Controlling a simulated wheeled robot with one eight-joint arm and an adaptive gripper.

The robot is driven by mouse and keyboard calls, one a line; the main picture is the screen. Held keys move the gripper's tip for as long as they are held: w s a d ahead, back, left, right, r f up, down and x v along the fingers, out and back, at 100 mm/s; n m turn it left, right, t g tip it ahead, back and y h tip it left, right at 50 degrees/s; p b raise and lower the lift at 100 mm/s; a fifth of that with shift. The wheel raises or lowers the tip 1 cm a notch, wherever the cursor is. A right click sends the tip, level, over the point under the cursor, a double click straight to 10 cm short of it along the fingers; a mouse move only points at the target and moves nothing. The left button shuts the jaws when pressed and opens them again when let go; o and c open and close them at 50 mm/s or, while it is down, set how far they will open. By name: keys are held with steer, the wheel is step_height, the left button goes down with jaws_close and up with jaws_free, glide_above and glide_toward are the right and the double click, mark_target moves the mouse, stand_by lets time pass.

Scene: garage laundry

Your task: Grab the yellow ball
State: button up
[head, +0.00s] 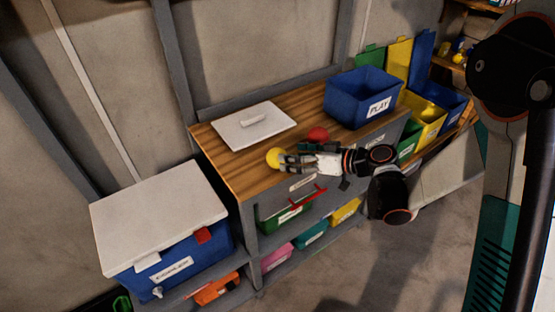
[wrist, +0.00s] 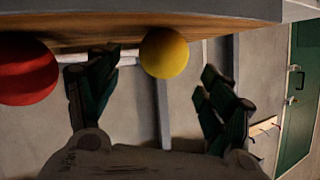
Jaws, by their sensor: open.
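The yellow ball (head: 273,157) rests on the wooden tabletop (head: 228,171) near its front edge. In the wrist view the yellow ball (wrist: 164,53) shows ahead, between the two spread sides of my gripper (wrist: 160,72). In the head view my gripper (head: 286,163) is open beside the ball, its fingers overlapping the ball's right side. I cannot tell whether they touch it. Nothing is held.
A red ball (head: 317,134) lies behind my gripper; it also shows at left in the wrist view (wrist: 27,70). A white lid (head: 235,131) lies on the tabletop. A blue PLAY bin (head: 348,105) stands at the right. A white-lidded blue cooler (head: 190,258) stands at the left.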

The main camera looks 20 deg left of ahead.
mark_target(277, 158)
steer(key=b+x, duration=0.1)
steer(key=x, duration=0.3)
steer(key=shift+s+a, duration=0.1)
steer(key=shift+a, duration=0.05)
steer(key=c, duration=1.1)
steer(key=shift+r, duration=0.1)
steer(key=shift+c, duration=0.2)
